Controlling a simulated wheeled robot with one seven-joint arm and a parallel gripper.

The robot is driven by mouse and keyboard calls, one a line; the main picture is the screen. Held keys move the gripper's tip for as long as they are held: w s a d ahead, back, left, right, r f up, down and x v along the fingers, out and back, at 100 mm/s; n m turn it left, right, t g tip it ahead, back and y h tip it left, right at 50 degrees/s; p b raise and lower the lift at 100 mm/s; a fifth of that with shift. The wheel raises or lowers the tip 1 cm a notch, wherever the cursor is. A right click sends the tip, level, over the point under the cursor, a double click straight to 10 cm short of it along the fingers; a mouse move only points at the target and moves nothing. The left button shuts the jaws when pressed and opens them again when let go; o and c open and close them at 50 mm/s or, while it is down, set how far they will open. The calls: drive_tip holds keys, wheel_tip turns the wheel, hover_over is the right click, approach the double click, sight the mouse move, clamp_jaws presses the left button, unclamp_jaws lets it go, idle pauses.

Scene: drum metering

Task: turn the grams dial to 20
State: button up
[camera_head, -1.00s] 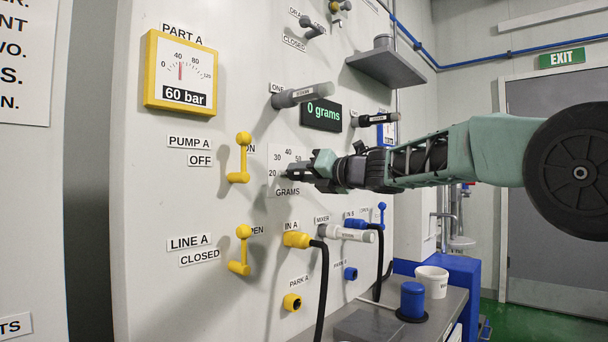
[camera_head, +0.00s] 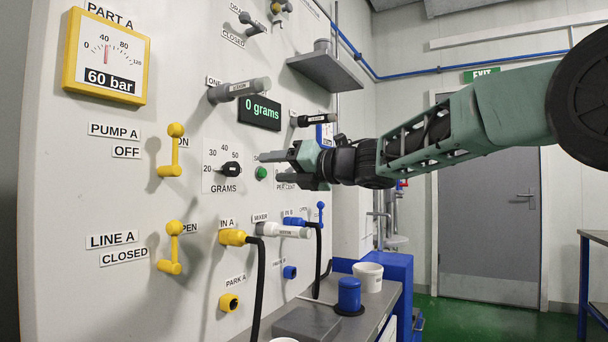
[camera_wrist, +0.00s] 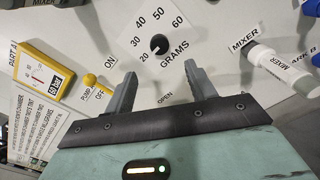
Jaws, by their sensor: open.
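The grams dial (camera_head: 231,170) is a black knob on the white panel, with a printed scale running from 20 upward around it. Its narrow end points left, at the 20 mark. The dial also shows in the wrist view (camera_wrist: 159,44), its light mark towards 20. My gripper (camera_head: 270,168) is open and empty, held off the panel to the right of the dial. In the wrist view the two fingers (camera_wrist: 161,72) stand apart, with the dial beyond and between them. The green display (camera_head: 261,112) reads 0 grams.
A grey handle (camera_head: 238,90) juts out above the dial. A green button (camera_head: 261,173) sits right of the dial, partly beside my fingers. Yellow levers (camera_head: 173,150) stand at the left. Hoses on the yellow connector (camera_head: 233,237) and blue connector (camera_head: 294,221) hang below, near the bench.

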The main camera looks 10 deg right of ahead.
drive_tip(key=v, duration=0.6)
drive_tip(key=shift+s+d, duration=0.1)
drive_tip(key=shift+d, duration=0.05)
drive_tip(key=s+a+f+m+g+h, duration=0.1)
drive_tip(key=s+f+m+h, duration=0.45)
drive_tip(key=f+m, duration=0.6)
drive_tip(key=s+f+m+h, duration=0.4)
drive_tip(key=s+f+m, duration=0.2)
drive_tip(key=f+m, duration=0.55)
drive_tip(key=s+d+f+m+g+h, duration=0.25)
drive_tip(key=s+f+m+g, duration=0.4)
drive_tip(key=s, duration=0.75)
drive_tip(key=s+d+f+m+g+h, duration=0.2)
drive_tip(key=s+d+f+m+g, duration=0.1)
drive_tip(key=s+f, duration=0.85)
wheel_tip(320, 180, up, 21)
drive_tip(key=s+p, duration=0.1)
drive_tip(key=p, duration=1.8)
drive_tip(key=shift+s, duration=0.4)
